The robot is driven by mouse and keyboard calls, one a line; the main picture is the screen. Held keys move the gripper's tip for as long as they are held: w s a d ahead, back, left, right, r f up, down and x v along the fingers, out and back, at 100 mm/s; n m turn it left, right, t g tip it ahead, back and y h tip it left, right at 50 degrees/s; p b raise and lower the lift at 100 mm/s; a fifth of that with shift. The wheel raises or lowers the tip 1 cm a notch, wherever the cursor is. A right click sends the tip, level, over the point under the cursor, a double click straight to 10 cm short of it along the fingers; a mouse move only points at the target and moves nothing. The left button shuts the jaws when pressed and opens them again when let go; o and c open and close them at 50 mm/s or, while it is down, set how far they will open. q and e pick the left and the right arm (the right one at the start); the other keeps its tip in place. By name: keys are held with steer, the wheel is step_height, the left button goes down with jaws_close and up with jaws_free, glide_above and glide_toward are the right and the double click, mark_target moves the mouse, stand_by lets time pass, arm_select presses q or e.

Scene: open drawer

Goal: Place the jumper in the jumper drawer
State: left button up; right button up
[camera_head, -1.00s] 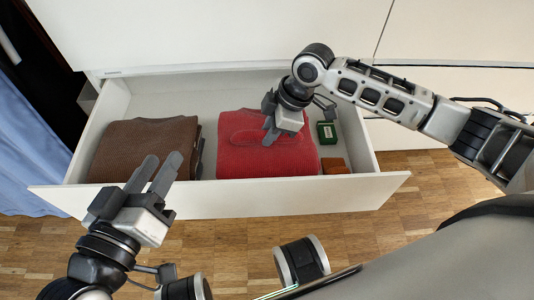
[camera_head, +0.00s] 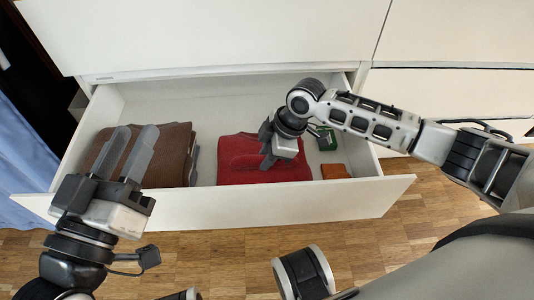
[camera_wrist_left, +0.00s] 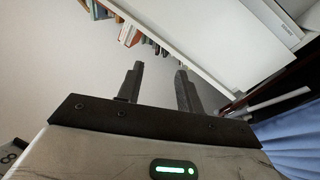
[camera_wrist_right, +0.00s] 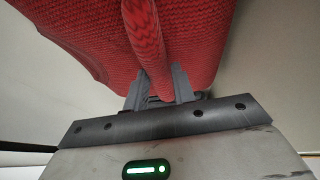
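The red folded jumper (camera_head: 240,165) lies inside the open white drawer (camera_head: 270,203), right of a brown folded garment (camera_head: 168,150). My right gripper (camera_head: 270,158) is over the jumper's right part. In the right wrist view, its fingers (camera_wrist_right: 158,85) are closed around a raised fold of the red knit (camera_wrist_right: 100,40). Whether the jumper's underside touches the drawer floor cannot be told. My left gripper (camera_head: 130,152) stands in front of the drawer's left part, fingers pointing up and apart, with nothing between them. The left wrist view also shows its fingers (camera_wrist_left: 158,85) apart and empty.
A green box (camera_head: 326,140) and a small orange-brown item (camera_head: 335,171) lie at the drawer's right side. Bare drawer floor shows behind the garments. Blue cloth (camera_head: 22,150) hangs at the far left. Wooden floor (camera_head: 400,225) lies in front.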

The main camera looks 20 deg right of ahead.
steer(key=o, duration=0.3)
steer(key=shift+r, duration=0.25)
steer(key=p+v, duration=0.2)
steer(key=v, duration=0.2)
steer(key=shift+d+r+p, duration=0.1)
steer(key=shift+r+p, duration=0.2)
steer(key=shift+r, duration=0.05)
arm_select(q)
steer(key=shift+s+f+n+g+y+p, duration=0.15)
steer(key=shift+s+f+g+y+p, duration=0.15)
steer(key=shift+f+g+p, duration=0.3)
steer(key=shift+s+f+n+g+y+p, duration=0.2)
steer(key=shift+s+f+g+y+p, duration=0.2)
steer(key=shift+f, duration=0.4)
steer(key=shift+s+f+n+g+y+p, duration=0.15)
steer(key=shift+s+f+g+y+p, duration=0.15)
steer(key=shift+f+g, duration=0.35)
arm_select(e)
steer(key=shift+v, duration=3.5)
arm_select(q)
steer(key=shift+f, duration=0.1)
